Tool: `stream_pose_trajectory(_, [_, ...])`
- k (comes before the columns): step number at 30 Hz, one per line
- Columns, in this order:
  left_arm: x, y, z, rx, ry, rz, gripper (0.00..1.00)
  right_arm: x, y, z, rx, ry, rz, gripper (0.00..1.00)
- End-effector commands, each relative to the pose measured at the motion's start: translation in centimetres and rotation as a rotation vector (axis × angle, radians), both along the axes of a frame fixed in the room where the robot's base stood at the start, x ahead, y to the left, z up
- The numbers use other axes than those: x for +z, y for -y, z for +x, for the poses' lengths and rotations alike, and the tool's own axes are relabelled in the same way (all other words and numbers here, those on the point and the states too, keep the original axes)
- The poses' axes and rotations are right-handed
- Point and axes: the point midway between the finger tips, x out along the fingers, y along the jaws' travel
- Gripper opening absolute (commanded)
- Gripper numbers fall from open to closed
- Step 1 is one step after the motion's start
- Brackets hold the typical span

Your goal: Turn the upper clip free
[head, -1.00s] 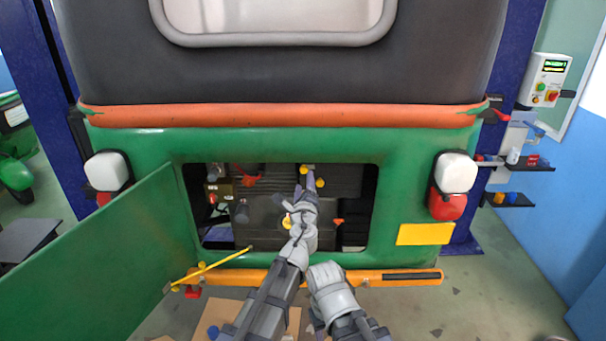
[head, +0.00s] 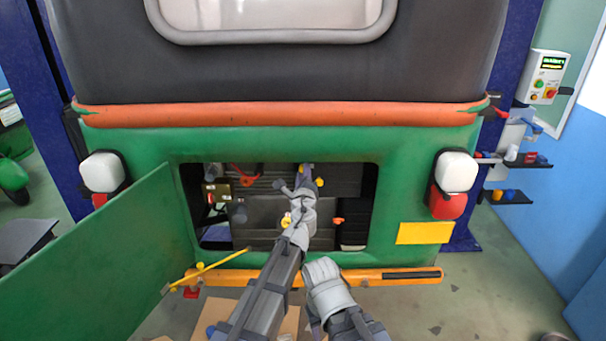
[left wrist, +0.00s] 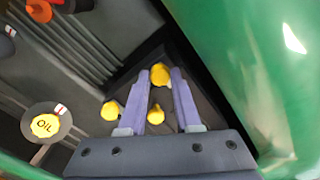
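In the left wrist view a yellow clip (left wrist: 160,74), which I take as the upper clip, sits between the two purple fingertips of my left gripper (left wrist: 161,78) and fills the gap there. Two more yellow pieces show, one (left wrist: 109,110) beside the left finger and one (left wrist: 156,115) seen between the fingers. In the head view my left gripper (head: 306,174) reaches into the engine bay and hides the clip; a yellow piece (head: 320,182) shows just right of it. My right gripper (head: 325,270) hangs low before the orange bumper; its fingers are not clear.
The engine bay opening is framed by the green body (head: 400,160). The green hatch (head: 90,240) hangs open at left with a yellow rod (head: 215,263). A yellow oil cap (left wrist: 45,125) lies left of the gripper. The orange bumper (head: 360,276) crosses below.

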Motion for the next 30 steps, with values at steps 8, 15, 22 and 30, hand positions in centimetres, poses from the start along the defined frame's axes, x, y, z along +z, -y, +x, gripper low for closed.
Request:
stream_pose_trajectory(8, [-0.02,-0.01,-0.04,0.000,0.000,-0.001,0.00,-0.01,0.00,0.00,0.000,0.000,0.000,0.50])
stream_pose_trajectory(15, [-0.02,-0.02,-0.05,0.000,0.000,-0.002,0.00,-0.02,0.00,0.00,0.000,0.000,0.000,0.50])
stream_pose_trajectory(22, [-0.03,-0.02,-0.06,0.001,-0.001,-0.050,0.00,-0.02,0.00,0.00,0.000,0.000,0.000,0.50])
stream_pose_trajectory(30, [-0.02,-0.02,-0.08,0.001,-0.001,-0.241,0.00,-0.02,0.00,0.00,0.000,0.000,0.000,0.50])
